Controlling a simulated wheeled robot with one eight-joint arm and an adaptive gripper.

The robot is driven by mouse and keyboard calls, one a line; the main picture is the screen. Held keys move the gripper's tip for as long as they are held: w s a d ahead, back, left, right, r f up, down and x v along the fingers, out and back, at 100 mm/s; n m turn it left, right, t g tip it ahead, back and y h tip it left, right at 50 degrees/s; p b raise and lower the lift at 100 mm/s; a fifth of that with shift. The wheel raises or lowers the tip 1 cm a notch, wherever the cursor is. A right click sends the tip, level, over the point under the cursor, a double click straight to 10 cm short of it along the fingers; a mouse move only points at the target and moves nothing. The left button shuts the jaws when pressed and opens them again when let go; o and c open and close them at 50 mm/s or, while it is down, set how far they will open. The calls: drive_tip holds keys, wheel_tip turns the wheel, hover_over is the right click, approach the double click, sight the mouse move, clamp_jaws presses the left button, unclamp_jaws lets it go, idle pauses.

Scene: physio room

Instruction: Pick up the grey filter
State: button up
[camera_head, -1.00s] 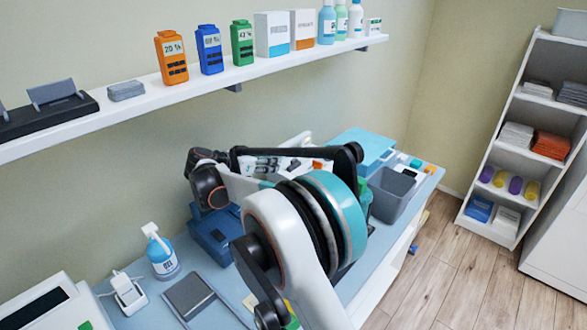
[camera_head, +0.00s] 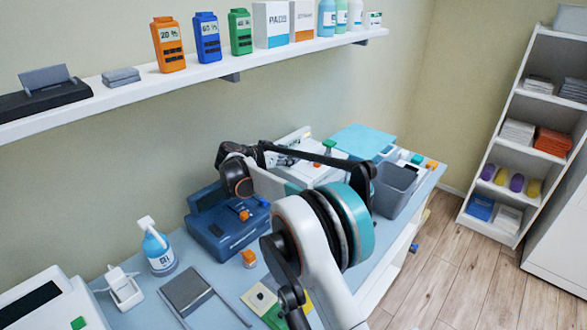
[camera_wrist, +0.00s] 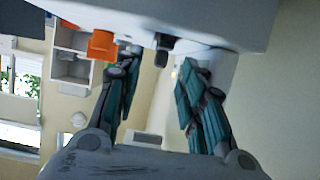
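My gripper (camera_wrist: 158,64) is open in the wrist view, with a teal-and-grey finger on each side and nothing held between them. A small dark grey cylindrical piece (camera_wrist: 163,44) sticks out from a pale surface just beyond the fingertips, roughly between them. It may be the grey filter, but I cannot tell for sure. An orange block (camera_wrist: 103,45) is beside it, to the left, near the left fingertip. In the head view my arm crosses the middle of the bench, and I cannot make out the gripper's fingers there.
On the bench (camera_head: 222,312) are a blue case (camera_head: 215,240), a gel bottle (camera_head: 158,250), a grey panel (camera_head: 188,290) and a grey bin (camera_head: 393,190). A wall shelf (camera_head: 205,72) with several devices and boxes runs above. Open floor (camera_head: 440,265) lies at right.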

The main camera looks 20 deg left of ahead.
drive_tip(key=x, duration=0.3)
drive_tip(key=shift+f+b, duration=0.1)
drive_tip(key=shift+b, duration=0.25)
drive_tip(key=shift+s, duration=0.1)
clamp_jaws()
